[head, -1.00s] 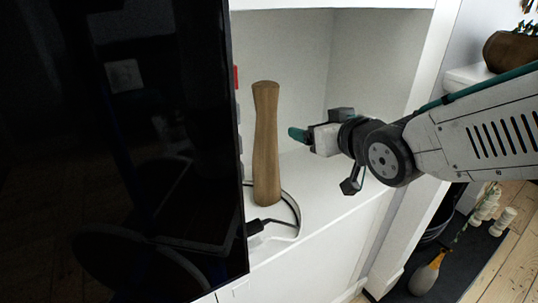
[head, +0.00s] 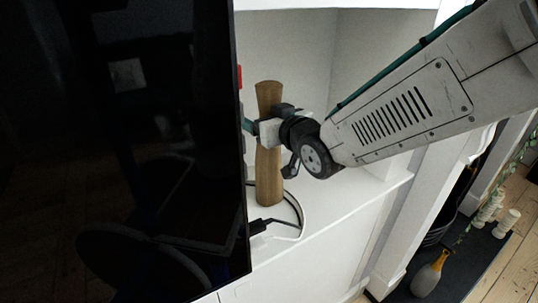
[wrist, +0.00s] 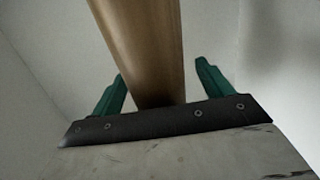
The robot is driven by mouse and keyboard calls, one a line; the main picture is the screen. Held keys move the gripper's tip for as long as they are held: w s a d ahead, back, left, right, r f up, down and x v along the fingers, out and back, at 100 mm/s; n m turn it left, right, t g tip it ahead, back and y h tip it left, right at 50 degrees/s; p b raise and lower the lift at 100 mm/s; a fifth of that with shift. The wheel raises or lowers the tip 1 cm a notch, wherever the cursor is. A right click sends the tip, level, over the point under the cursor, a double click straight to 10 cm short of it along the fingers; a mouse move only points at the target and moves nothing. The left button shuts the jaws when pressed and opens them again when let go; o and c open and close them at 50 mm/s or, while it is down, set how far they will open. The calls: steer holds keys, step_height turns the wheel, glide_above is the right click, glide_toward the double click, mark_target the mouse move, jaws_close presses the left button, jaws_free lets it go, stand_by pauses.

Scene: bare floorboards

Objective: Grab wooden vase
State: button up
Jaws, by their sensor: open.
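The wooden vase (head: 268,178) is a tall, slim brown piece with a narrow waist. It stands upright on the white shelf in the head view, behind the black screen's right edge. My gripper (head: 250,127) is at the vase's upper half and hides part of it. In the wrist view, the vase (wrist: 140,45) rises between the two green fingers of my gripper (wrist: 160,88). The fingers are open, one on each side, with a gap visible beside the vase. The vase's lower end is hidden there by the gripper's dark body.
A large black screen (head: 120,150) stands close to the vase's left. Cables (head: 285,222) loop on the white shelf (head: 330,205) around the vase's base. The shelf's back and side walls enclose the space. A yellow and grey bottle (head: 428,276) stands on a dark mat at lower right.

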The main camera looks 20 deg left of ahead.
steer(key=c, duration=1.4)
steer(key=shift+r, duration=0.1)
jaws_close()
steer(key=shift+r, duration=0.15)
